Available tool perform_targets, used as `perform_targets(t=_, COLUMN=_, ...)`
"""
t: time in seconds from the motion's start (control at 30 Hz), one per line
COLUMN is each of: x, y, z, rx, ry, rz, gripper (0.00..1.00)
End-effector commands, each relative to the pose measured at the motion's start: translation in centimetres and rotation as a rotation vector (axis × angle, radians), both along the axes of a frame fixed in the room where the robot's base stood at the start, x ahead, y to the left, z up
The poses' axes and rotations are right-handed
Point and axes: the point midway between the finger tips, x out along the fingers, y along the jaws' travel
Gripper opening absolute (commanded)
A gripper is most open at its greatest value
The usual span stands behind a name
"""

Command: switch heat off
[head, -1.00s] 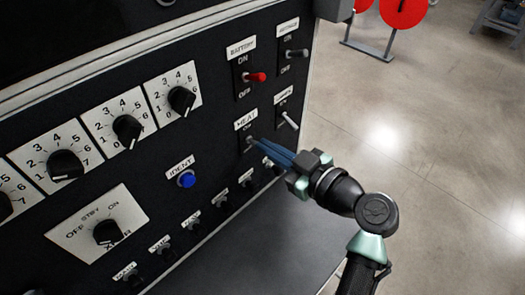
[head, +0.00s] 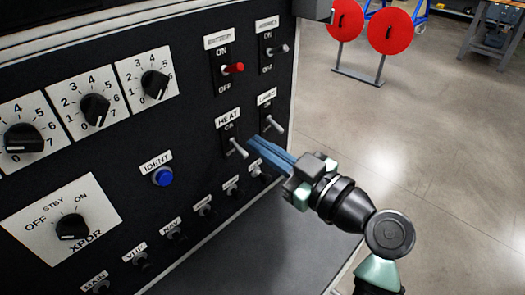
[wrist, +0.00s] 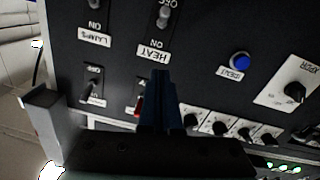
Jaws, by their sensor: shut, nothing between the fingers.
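The heat switch (head: 237,148) is a grey toggle on the black panel, under the HEAT label. Its lever tilts down, away from the ON mark, and its OFF mark is hidden in the head view. In the wrist view the picture is upside down, and the heat switch (wrist: 163,17) leans towards its OFF mark at the top edge. My gripper (head: 253,144) has its blue fingers shut and empty, just right of the lever and seemingly clear of it. The fingers (wrist: 160,75) also show in the wrist view, beyond the HEAT label.
The lamps switch (head: 273,124) is close at the right, lever down. Open floor lies right.

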Motion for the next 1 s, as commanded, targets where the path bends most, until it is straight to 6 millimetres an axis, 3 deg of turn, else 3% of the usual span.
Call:
perform_targets(t=0.03, x=-1.0, y=-1.2, z=-1.0, rx=0.002, ry=0.004, rz=-0.010, gripper=0.00)
perform_targets(t=0.2, x=-3.7, y=-3.7, z=-1.6, rx=0.001, ry=0.004, rz=-0.009, gripper=0.00)
perform_targets(t=0.4, x=-5.7, y=-5.3, z=-2.0, rx=0.002, ry=0.004, rz=-0.004, gripper=0.00)
perform_targets(t=1.0, x=-6.2, y=-5.8, z=-2.0, rx=0.001, ry=0.004, rz=-0.003, gripper=0.00)
